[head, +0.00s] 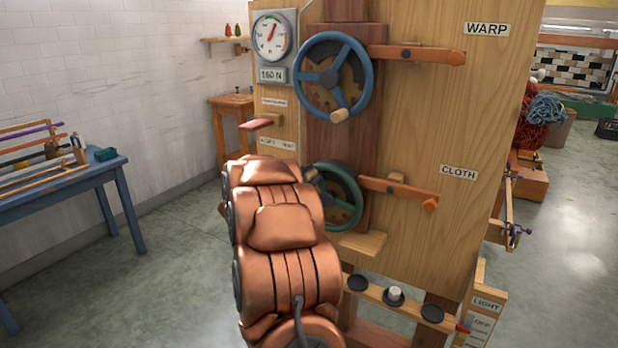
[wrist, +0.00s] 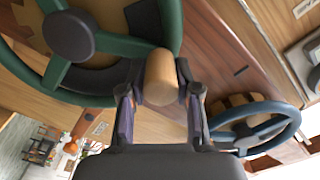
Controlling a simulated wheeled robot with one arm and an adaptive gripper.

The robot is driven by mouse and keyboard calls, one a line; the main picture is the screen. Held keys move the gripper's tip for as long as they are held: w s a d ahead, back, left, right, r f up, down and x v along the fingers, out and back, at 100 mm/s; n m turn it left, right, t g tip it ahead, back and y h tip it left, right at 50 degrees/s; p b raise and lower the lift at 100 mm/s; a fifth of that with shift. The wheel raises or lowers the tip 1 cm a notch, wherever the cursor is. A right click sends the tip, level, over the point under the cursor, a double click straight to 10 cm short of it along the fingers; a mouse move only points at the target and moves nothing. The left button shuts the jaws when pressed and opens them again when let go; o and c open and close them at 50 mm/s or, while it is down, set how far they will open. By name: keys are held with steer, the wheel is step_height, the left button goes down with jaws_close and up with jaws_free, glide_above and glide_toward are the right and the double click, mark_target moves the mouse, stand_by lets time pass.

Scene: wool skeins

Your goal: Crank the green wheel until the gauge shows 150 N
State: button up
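The green wheel (head: 343,197) is on the lower part of the wooden panel in the head view, its left side hidden by my copper arm. In the wrist view the green wheel (wrist: 110,45) fills the upper left. Its wooden handle (wrist: 159,78) stands between the two fingers of my gripper (wrist: 160,85), which look closed against its sides. In the head view my gripper is hidden behind the arm. The round gauge (head: 270,36) is at the panel's upper left, with a red needle pointing up and slightly right. The display (head: 272,74) below it appears to read 160 N.
A blue wheel (head: 333,76) with its own handle sits above the green one. Wooden levers (head: 398,190) stick out beside both wheels, by the WARP and CLOTH labels. A red-tipped lever (head: 257,124) is at the panel's left. A blue table (head: 75,180) stands left, with open floor between.

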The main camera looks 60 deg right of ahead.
steer(key=o, duration=0.4)
steer(key=a, duration=1.2)
steer(key=shift+s, duration=0.3)
stand_by(0.4)
